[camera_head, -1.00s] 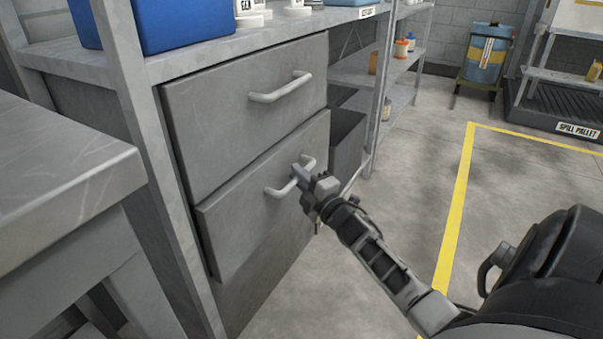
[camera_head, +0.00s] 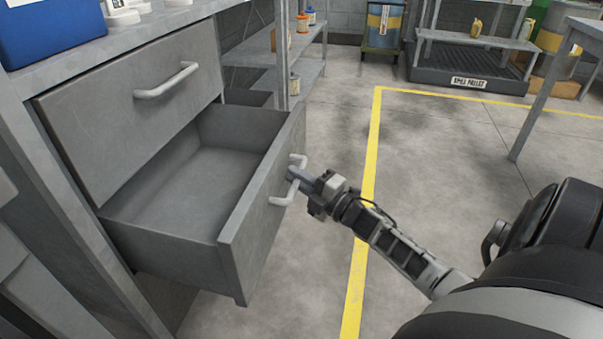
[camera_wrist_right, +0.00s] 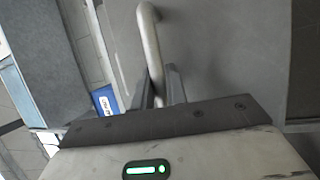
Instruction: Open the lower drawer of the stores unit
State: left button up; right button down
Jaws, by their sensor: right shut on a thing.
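The lower drawer (camera_head: 262,205) of the grey stores unit is pulled well out, and its inside shows empty. Its pale bar handle (camera_head: 288,187) is on the drawer front. My right gripper (camera_head: 298,177) is shut on this handle. In the right wrist view the handle (camera_wrist_right: 151,45) runs down between the two fingers (camera_wrist_right: 160,85) of the gripper. The upper drawer (camera_head: 130,110) is shut above it, with its own bar handle (camera_head: 167,80). My left gripper is not in view.
A blue bin (camera_head: 50,30) stands on the unit's top at the left. Open shelves (camera_head: 270,50) with small containers are behind the drawer. A yellow line (camera_head: 366,190) marks the floor to the right of the drawer. The spill pallet (camera_head: 470,75) is at the back. The floor between is clear.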

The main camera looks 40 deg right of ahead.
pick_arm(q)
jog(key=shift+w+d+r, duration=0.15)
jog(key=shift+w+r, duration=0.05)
pick_arm(e)
jog(key=shift+s+d, duration=0.1)
jog(key=shift+s, duration=0.15)
jog(key=c, duration=1.4)
grip_release()
pick_arm(q)
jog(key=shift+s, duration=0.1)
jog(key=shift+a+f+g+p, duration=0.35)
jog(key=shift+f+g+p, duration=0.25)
jog(key=shift+p, duration=0.6)
pick_arm(e)
jog(key=v, duration=1.6)
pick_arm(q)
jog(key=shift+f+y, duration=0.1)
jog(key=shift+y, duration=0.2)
